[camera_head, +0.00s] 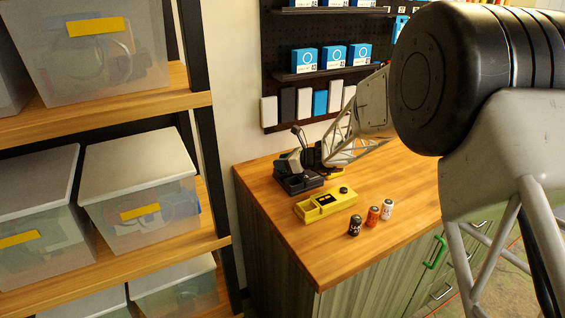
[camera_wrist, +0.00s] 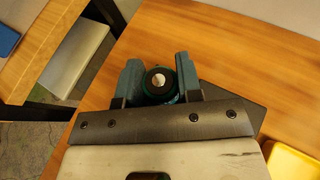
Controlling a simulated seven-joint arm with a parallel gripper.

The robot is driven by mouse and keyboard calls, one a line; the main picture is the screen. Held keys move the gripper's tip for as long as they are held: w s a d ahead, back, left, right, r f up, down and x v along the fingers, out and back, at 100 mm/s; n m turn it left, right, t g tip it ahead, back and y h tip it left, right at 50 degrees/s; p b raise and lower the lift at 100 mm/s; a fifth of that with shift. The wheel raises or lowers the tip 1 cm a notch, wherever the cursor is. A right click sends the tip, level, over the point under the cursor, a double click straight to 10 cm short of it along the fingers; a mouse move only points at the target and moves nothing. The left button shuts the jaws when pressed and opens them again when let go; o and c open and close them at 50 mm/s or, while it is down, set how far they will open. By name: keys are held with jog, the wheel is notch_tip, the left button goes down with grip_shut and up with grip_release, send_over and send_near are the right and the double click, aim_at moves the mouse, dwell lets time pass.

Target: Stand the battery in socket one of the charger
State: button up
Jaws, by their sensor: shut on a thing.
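My gripper (camera_head: 296,160) is above the left rear part of the wooden counter, close over a black box-shaped unit (camera_head: 298,184) that looks like the charger. In the wrist view my gripper (camera_wrist: 159,80) is shut on the battery (camera_wrist: 158,86), a round dark green body with a pale metal disc at its end. The fingers grip it from both sides. A dark flat slab (camera_wrist: 244,98), probably the same unit, shows right of the fingers, partly hidden by the gripper. The sockets and the battery's lower end are not clear.
A yellow case (camera_head: 327,204) lies in front of the black unit; a yellow tray (camera_wrist: 292,162) shows in the wrist view. Black (camera_head: 355,226), orange (camera_head: 374,215) and white (camera_head: 388,209) small cylinders stand to its right. A pegboard (camera_head: 285,40) rises behind. The right counter is clear.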

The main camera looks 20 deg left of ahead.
jog(key=shift+f, duration=0.1)
jog(key=o, duration=0.9)
jog(key=shift+o, duration=0.2)
jog(key=v, duration=1.1)
jog(key=shift+a, duration=0.1)
jog(key=shift+s+d+r, duration=0.1)
jog(key=shift+d+r, duration=0.2)
jog(key=shift+d, duration=0.25)
